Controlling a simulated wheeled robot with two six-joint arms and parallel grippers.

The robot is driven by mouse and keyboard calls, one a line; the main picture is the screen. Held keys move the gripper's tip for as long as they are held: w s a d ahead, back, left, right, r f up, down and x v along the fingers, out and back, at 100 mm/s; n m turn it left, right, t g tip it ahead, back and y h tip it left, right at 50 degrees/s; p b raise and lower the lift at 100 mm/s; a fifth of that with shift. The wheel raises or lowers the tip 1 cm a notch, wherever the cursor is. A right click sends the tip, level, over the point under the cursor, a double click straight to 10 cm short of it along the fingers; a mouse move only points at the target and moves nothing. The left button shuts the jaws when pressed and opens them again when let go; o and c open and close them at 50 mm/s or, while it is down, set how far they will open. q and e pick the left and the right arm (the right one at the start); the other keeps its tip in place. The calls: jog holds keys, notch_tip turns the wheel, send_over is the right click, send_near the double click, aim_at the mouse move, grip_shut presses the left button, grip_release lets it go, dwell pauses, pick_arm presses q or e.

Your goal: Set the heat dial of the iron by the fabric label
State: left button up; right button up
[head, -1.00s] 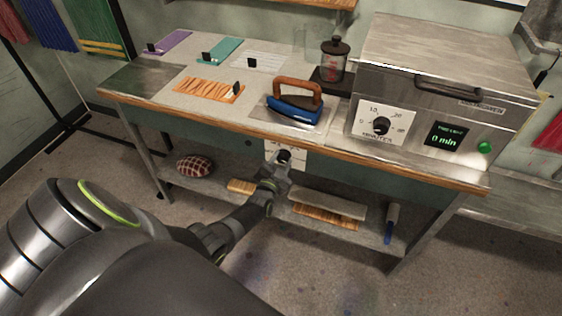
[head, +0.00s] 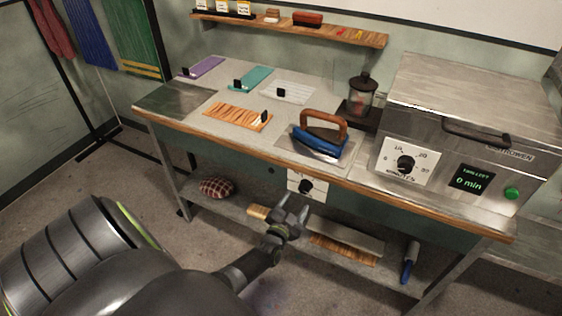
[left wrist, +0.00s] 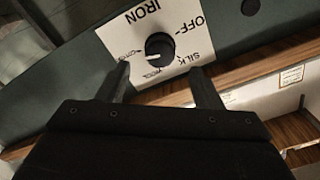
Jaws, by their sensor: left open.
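The iron's heat dial (head: 306,187) is a black knob on a white plate on the table's front panel. In the left wrist view the dial (left wrist: 159,48) has OFF, SILK, WOOL and COTTON around it, upside down; its white mark points left, nearest COTTON. My left gripper (head: 291,207) is open and empty just in front of and below the dial, apart from it. Its fingers (left wrist: 159,78) flank the dial's lower side in the wrist view. The blue iron (head: 318,141) with a brown handle rests on a metal plate. An orange-brown fabric (head: 236,116) bears a small tag, unreadable here.
Purple (head: 207,66), teal (head: 253,77) and white (head: 292,92) fabrics with black tags lie behind. A metal oven (head: 470,100) with its own minutes dial (head: 405,163) stands at right. A lower shelf (head: 235,207) holds a checked cushion (head: 216,187) and boards.

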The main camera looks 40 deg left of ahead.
pick_arm(q)
jog(key=v, duration=1.1)
jog(key=shift+d, duration=0.1)
jog(key=s+d+f+n+g+h, duration=0.1)
jog(key=s+f+g, duration=0.3)
jog(key=s+f, duration=0.45)
jog(key=s+d+f+g+h, duration=0.1)
jog(key=s+f+g, duration=0.45)
jog(key=f, duration=0.65)
jog(key=s+f+n+g, duration=0.1)
jog(key=s+f+g, duration=0.2)
jog(key=s, duration=0.8)
jog(key=s+d+f+n+g+h, duration=0.1)
jog(key=s+f+g, duration=0.3)
jog(key=s, duration=0.8)
notch_tip(320, 180, down, 2)
jog(key=shift+d+f+n, duration=0.1)
jog(key=shift+d+n, duration=0.2)
jog(key=shift+n, duration=0.2)
